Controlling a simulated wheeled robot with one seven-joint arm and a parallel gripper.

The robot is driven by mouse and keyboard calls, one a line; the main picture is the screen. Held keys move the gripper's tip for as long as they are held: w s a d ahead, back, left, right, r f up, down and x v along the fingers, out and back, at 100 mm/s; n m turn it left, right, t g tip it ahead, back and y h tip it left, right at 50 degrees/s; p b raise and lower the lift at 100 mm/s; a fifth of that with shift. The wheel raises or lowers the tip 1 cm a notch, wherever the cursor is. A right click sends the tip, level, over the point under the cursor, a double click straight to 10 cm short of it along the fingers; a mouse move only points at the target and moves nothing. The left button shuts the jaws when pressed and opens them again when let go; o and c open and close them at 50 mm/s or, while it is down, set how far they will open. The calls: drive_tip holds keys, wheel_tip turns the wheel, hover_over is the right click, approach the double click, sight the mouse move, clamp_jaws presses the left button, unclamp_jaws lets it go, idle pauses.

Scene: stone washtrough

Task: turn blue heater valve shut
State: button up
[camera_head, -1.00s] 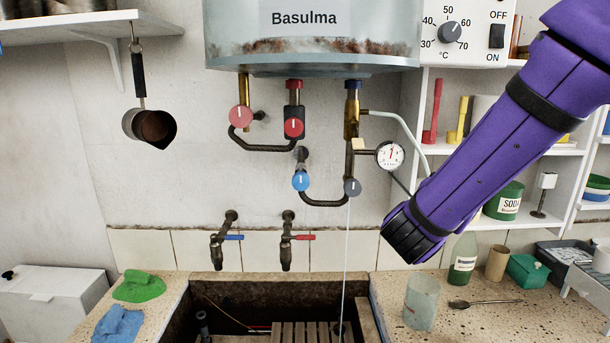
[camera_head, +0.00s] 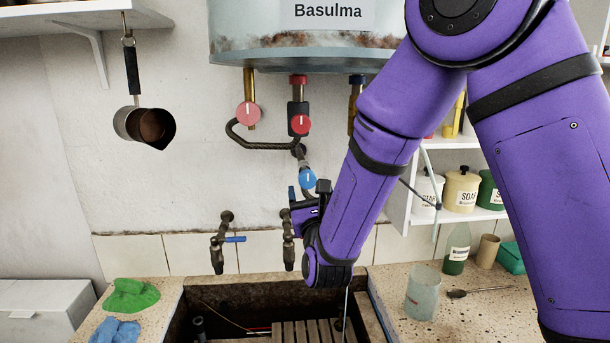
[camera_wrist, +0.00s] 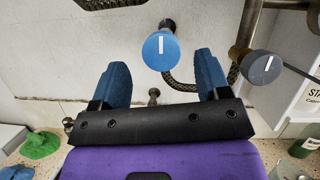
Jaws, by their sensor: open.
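The blue heater valve (camera_head: 307,178) is a round knob with a white mark, on the pipework below the heater. In the wrist view the blue knob (camera_wrist: 160,51) lies ahead of my gripper (camera_wrist: 163,82), between the lines of its two blue fingers and a little beyond their tips. Its white mark stands upright there. My gripper (camera_head: 302,191) is open and empty, just below and beside the knob in the head view. I cannot see it touching the knob. My forearm hides the gauge and the grey knob in the head view.
A grey knob (camera_wrist: 265,67) sits on the pipe to the right. Two red knobs (camera_head: 248,112) (camera_head: 300,124) are above. A blue-handled tap (camera_head: 225,240) stands left of my gripper, above the stone trough (camera_head: 270,292). A glass jar (camera_head: 422,293) stands on the right counter.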

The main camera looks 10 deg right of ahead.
sight(308, 181)
drive_tip(key=shift+x, duration=3)
drive_tip(key=c, duration=0.9)
